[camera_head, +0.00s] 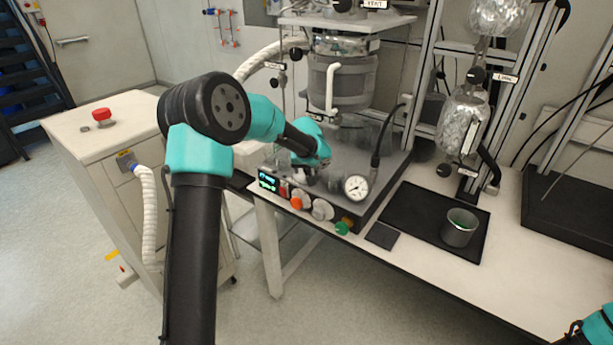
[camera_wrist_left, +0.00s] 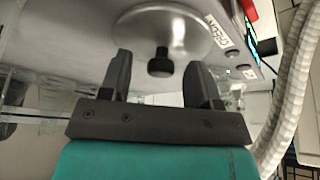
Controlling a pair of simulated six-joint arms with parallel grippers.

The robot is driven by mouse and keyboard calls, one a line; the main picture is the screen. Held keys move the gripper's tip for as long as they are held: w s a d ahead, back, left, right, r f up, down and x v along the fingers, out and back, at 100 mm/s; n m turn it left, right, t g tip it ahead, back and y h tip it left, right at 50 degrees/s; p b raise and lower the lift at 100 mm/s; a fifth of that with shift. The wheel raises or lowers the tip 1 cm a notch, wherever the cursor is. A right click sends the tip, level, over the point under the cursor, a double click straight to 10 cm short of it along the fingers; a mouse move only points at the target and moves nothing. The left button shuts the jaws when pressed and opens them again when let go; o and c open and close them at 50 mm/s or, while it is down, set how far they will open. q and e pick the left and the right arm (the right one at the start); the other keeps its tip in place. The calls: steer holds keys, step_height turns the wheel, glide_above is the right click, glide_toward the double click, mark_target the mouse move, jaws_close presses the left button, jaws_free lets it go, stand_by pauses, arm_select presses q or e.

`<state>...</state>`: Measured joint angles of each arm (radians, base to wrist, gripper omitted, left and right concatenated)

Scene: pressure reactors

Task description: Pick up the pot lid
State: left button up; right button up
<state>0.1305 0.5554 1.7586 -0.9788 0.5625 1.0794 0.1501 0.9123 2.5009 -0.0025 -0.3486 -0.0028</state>
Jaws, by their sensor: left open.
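The pot lid (camera_wrist_left: 190,30) is a round, shiny metal disc with a black knob (camera_wrist_left: 160,63). In the left wrist view it lies on the grey surface of the apparatus, at the upper middle. My left gripper (camera_wrist_left: 157,72) is open, with one dark finger on either side of the knob and gaps between. Whether the fingers reach to the knob's depth is hard to tell. In the head view, my left arm reaches to the front of the grey base, and its wrist hides the lid there. Only a teal and black part of my right arm shows at the lower right corner.
The grey base (camera_head: 385,165) carries a pressure gauge (camera_head: 356,187), coloured knobs and a lit display. A jacketed vessel (camera_head: 340,80) hangs above. A metal cup (camera_head: 459,228) stands on a black tray (camera_head: 410,207) to the right. A white cabinet (camera_head: 90,150) stands left.

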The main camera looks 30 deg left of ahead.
stand_by(0.3)
arm_select(q)
steer(key=c, duration=1)
steer(key=shift+c, duration=0.2)
steer(key=shift+r, duration=0.1)
steer(key=shift+r, duration=0.75)
steer(key=s+d, duration=0.4)
steer(key=s, duration=0.4)
steer(key=s+d, duration=0.4)
steer(key=s, duration=0.4)
steer(key=shift+d, duration=0.25)
steer(key=shift+w, duration=0.1)
